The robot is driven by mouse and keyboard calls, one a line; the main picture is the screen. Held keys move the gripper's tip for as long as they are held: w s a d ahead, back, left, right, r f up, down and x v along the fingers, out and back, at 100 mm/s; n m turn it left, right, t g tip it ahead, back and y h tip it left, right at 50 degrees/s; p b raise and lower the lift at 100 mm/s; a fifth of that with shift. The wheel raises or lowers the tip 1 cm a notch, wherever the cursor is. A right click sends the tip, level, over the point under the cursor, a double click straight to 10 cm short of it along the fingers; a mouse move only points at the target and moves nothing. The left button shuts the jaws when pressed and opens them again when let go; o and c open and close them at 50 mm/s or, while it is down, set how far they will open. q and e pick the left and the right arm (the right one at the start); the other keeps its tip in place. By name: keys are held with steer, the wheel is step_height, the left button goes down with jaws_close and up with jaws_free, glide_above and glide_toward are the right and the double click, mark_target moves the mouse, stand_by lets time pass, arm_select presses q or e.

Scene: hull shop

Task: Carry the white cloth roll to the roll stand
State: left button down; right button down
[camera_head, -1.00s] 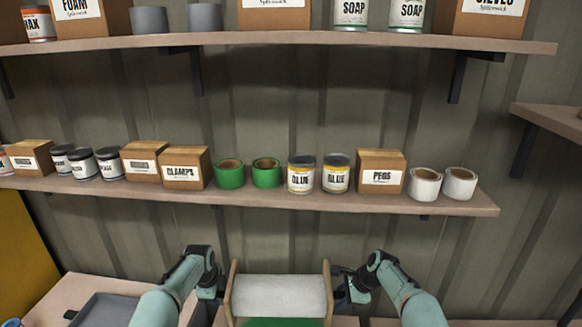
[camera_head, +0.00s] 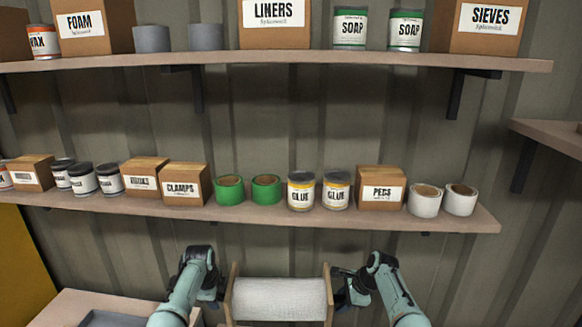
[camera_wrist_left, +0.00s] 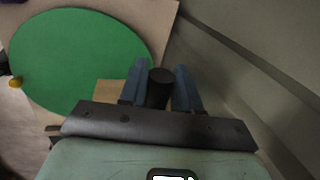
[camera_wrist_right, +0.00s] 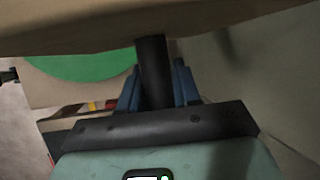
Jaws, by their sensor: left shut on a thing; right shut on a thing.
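The white cloth roll (camera_head: 280,298) lies level between two wooden end plates at the bottom middle of the head view. My left gripper (camera_head: 220,290) is at its left end and my right gripper (camera_head: 340,288) at its right end. In the left wrist view the left fingers (camera_wrist_left: 160,85) are shut on a black handle (camera_wrist_left: 160,78). In the right wrist view the right fingers (camera_wrist_right: 156,85) are shut on the other black handle (camera_wrist_right: 153,65), below a wooden end plate (camera_wrist_right: 110,25). I cannot make out a roll stand.
A shelf (camera_head: 250,216) with boxes, tins, green rolls and white rolls runs along the wall ahead, with another shelf (camera_head: 330,68) above. A green disc (camera_wrist_left: 75,55) shows below in the left wrist view. A grey tray (camera_head: 105,319) lies at lower left.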

arm_select(q)
steer(key=shift+s+r, duration=0.1)
steer(key=shift+r, duration=0.2)
arm_select(e)
steer(key=shift+s+r, duration=0.1)
steer(key=shift+r, duration=0.2)
